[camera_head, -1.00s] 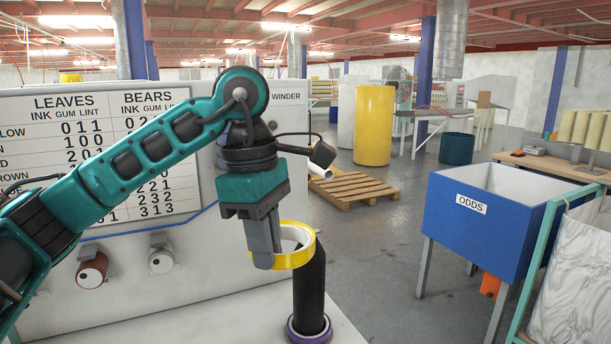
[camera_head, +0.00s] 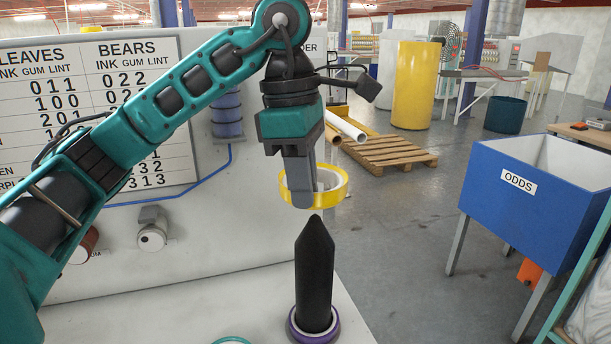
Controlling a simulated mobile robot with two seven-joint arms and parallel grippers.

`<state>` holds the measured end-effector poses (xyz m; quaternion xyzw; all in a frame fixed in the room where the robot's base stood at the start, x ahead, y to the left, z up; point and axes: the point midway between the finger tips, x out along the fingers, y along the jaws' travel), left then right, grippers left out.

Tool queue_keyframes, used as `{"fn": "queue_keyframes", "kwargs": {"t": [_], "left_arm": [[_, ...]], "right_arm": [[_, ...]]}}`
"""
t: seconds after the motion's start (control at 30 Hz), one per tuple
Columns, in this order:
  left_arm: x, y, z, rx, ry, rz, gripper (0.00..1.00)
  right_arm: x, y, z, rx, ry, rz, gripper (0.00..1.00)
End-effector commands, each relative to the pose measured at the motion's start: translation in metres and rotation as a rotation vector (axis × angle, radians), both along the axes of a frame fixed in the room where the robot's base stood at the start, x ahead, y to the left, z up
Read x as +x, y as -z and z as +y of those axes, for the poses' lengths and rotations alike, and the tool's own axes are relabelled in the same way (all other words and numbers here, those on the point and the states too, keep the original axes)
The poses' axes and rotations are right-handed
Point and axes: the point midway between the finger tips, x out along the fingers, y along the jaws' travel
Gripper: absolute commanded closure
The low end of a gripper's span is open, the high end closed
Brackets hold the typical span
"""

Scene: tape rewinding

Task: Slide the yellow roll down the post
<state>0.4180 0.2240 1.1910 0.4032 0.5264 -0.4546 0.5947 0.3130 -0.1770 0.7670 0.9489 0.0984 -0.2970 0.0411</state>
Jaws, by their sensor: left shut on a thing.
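The yellow roll (camera_head: 331,198) is a ring gripped at its near left side by my left gripper (camera_head: 303,198), whose fingers are shut on it. The black post (camera_head: 314,280) stands upright with a pointed tip. In the picture the roll hangs just above that tip, and the whole tip shows below the roll, so the roll is not around the post. Whether the roll is centred over the post in depth, I cannot tell. A purple roll (camera_head: 332,329) sits around the foot of the post. My right gripper is not in view.
The panel with the LEAVES and BEARS chart (camera_head: 100,120) stands behind my left arm. A teal ring (camera_head: 232,341) shows at the bottom edge. The blue ODDS bin (camera_head: 500,215) is at the right. Floor shows between the bin and the post.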

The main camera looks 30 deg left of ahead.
Motion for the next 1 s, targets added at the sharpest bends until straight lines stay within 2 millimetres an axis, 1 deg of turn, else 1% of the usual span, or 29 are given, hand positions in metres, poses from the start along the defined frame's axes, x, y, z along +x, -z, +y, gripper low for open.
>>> {"fn": "queue_keyframes", "kwargs": {"t": [0.03,0.2,0.33,0.5,0.67,0.9,0.93,1.0], "left_arm": [[0.0,0.008,0.0,0.0,0.001,0.001,1.0],[0.0,0.027,0.0,0.0,0.0,0.0,1.0],[0.0,0.04,0.0,0.0,0.0,0.0,1.0],[0.0,0.052,0.0,0.0,0.0,-0.001,1.0],[0.0,0.057,0.0,0.0,0.0,-0.001,1.0],[0.0,0.057,0.0,0.0,0.0,-0.001,1.0],[0.0,0.057,0.0,0.0,0.0,-0.001,0.85],[0.0,0.057,0.0,0.0,0.0,0.0,0.78]], "right_arm": [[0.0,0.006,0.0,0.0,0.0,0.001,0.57],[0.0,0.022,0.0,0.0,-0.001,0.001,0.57],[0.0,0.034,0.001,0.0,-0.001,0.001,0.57],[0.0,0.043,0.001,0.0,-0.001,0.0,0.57],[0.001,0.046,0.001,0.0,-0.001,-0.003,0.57],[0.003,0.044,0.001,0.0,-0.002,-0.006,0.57],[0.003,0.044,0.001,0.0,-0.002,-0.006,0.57],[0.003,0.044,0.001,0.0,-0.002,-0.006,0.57]]}}
